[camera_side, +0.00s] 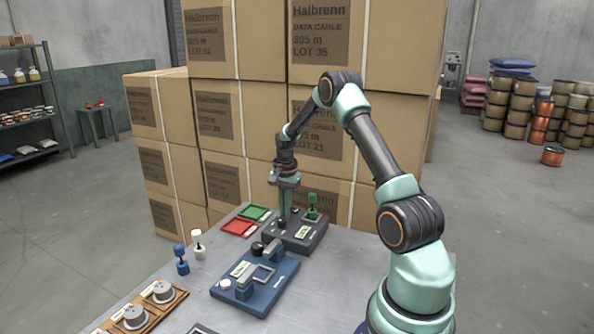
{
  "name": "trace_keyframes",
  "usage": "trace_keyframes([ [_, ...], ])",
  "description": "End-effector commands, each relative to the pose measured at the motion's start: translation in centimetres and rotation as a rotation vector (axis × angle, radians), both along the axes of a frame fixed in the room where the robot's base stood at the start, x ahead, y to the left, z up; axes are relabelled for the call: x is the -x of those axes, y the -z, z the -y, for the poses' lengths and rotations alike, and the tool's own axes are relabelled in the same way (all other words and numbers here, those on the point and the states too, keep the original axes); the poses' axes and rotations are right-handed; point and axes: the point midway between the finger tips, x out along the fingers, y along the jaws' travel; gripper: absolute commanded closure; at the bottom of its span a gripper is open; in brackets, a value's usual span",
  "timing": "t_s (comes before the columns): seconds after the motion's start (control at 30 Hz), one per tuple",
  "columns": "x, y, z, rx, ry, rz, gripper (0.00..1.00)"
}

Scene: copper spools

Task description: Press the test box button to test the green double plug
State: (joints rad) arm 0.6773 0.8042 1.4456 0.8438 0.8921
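The test box (298,234) is a dark grey block with a small pale display, near the back of the metal table. The green double plug (313,204) stands upright at the box's back right; its lower end is too small to make out. My gripper (284,216) points straight down at the back left part of the box, to the left of the green plug and apart from it. Its fingers show as one narrow green bar, so their opening cannot be told. The button is not clearly visible; it may be hidden around my fingertips.
A blue fixture (286,283) with a black lever stands in front of the box. Green (256,212) and red (238,229) trays lie left of it. Blue (182,262) and white (198,246) plugs stand at the left edge. Stacked cartons (222,130) rise behind the table.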

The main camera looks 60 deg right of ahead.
Motion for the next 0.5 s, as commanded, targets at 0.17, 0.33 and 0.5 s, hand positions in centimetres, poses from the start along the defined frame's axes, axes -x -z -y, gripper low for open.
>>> trace_keyframes([
  [0.17, 0.7, 1.1, -0.3, -0.013, 0.003, -0.016, 1.00],
  [0.33, 0.6, 0.0, -0.2, -0.011, 0.003, -0.014, 1.00],
  [0.5, 0.2, -3.2, -0.1, -0.002, 0.001, -0.002, 1.00],
])
